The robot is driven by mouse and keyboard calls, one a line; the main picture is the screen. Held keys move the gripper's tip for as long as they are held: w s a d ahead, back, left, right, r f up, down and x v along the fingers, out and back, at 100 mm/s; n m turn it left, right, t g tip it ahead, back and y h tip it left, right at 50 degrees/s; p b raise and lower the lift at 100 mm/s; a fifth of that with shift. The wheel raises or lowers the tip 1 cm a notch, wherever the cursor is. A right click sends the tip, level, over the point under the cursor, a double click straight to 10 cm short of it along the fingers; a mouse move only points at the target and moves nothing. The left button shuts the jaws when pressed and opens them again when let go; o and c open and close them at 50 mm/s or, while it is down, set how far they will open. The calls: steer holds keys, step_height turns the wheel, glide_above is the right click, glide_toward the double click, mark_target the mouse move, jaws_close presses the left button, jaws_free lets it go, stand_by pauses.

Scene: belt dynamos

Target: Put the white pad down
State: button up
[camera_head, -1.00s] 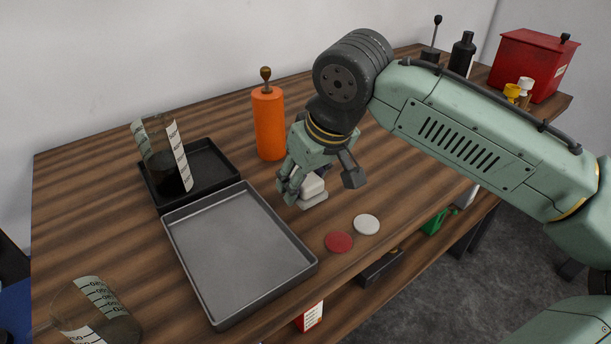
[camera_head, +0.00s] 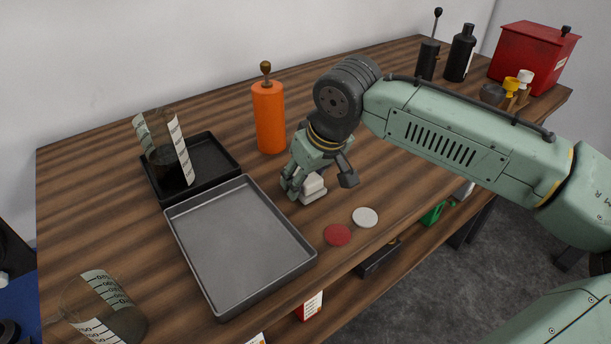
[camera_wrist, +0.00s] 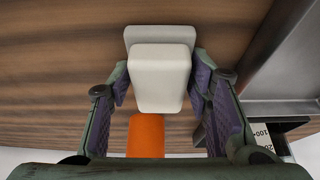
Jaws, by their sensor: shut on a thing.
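The white pad (camera_head: 313,186) is a rounded white block with a greyer flat part at its base. My gripper (camera_head: 302,181) is shut on it, with its fingers pointing down, between the grey tray and the white disc. In the wrist view the pad (camera_wrist: 160,78) sits between the two fingers of my gripper (camera_wrist: 160,88), and the grey base (camera_wrist: 160,36) shows beyond it. The pad is close to the wooden table top (camera_head: 215,128). I cannot tell whether its base touches the wood.
A grey tray (camera_head: 281,222) lies left of my gripper, with a black tray (camera_head: 222,152) behind it. An orange cylinder (camera_head: 269,118) stands behind my gripper. A red disc (camera_head: 338,235) and a white disc (camera_head: 365,217) lie near the front edge. A glass beaker (camera_head: 108,310) stands front left.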

steer(key=shift+s+f, duration=0.2)
steer(key=shift+f, duration=0.3)
steer(key=o, duration=1)
steer(key=shift+w+f, duration=0.1)
steer(key=shift+f, duration=0.1)
steer(key=shift+r, duration=0.1)
steer(key=shift+r, duration=0.2)
steer(key=v, duration=1.2)
steer(key=shift+w+r+b, duration=0.2)
steer(key=shift+r+b, duration=0.1)
steer(key=shift+r, duration=0.25)
steer(key=shift+a, duration=0.1)
